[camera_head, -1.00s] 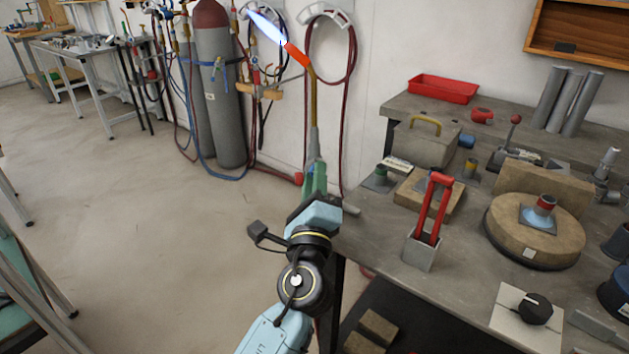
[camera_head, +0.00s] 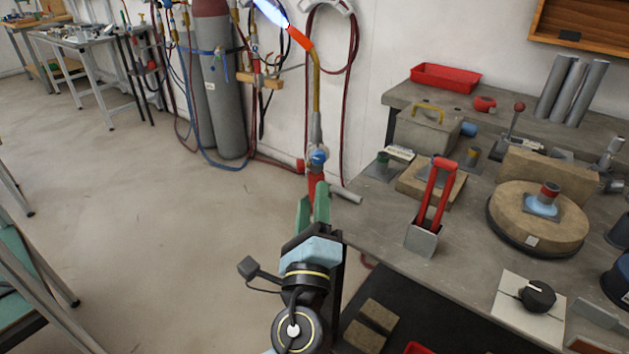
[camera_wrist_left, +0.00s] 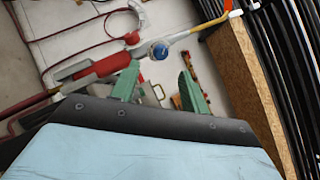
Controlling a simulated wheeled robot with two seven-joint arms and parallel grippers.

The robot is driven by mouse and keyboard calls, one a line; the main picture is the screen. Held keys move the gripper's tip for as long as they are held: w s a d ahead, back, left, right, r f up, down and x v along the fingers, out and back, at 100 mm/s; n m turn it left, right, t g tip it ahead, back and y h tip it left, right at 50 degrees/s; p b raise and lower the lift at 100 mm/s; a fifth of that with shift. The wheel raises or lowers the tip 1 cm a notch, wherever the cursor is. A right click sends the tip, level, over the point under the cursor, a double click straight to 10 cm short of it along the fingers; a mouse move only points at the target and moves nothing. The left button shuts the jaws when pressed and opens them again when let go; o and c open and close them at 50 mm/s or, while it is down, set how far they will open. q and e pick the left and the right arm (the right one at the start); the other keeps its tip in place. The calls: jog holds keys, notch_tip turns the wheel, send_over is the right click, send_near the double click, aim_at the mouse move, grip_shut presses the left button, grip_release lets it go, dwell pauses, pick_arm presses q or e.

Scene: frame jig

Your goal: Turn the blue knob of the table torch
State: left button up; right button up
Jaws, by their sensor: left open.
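The table torch (camera_head: 316,122) stands upright beside the left edge of the workbench, with a red lower body, a grey and brass neck, an orange tip and a blue-white flame. Its blue knob (camera_head: 318,156) faces me, and it also shows in the left wrist view (camera_wrist_left: 159,50). My left gripper (camera_head: 313,207) is open and empty, just below and in front of the knob. In the left wrist view its green fingers (camera_wrist_left: 158,84) are spread apart, with the knob beyond their tips and not touched. My right gripper is in neither view.
The workbench (camera_head: 385,235) to the right holds a red-handled tool (camera_head: 433,198), a round wooden block (camera_head: 510,222) and a black dial on a plate (camera_head: 537,296). Gas cylinders (camera_head: 215,90) and hoses stand at the wall behind. The floor (camera_head: 160,240) to the left is clear.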

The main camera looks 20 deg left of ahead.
pick_arm(q)
jog(key=v, duration=0.5)
jog(key=shift+s+d+f+b, duration=0.1)
jog(key=shift+s+b, duration=0.15)
jog(key=shift+b, duration=0.05)
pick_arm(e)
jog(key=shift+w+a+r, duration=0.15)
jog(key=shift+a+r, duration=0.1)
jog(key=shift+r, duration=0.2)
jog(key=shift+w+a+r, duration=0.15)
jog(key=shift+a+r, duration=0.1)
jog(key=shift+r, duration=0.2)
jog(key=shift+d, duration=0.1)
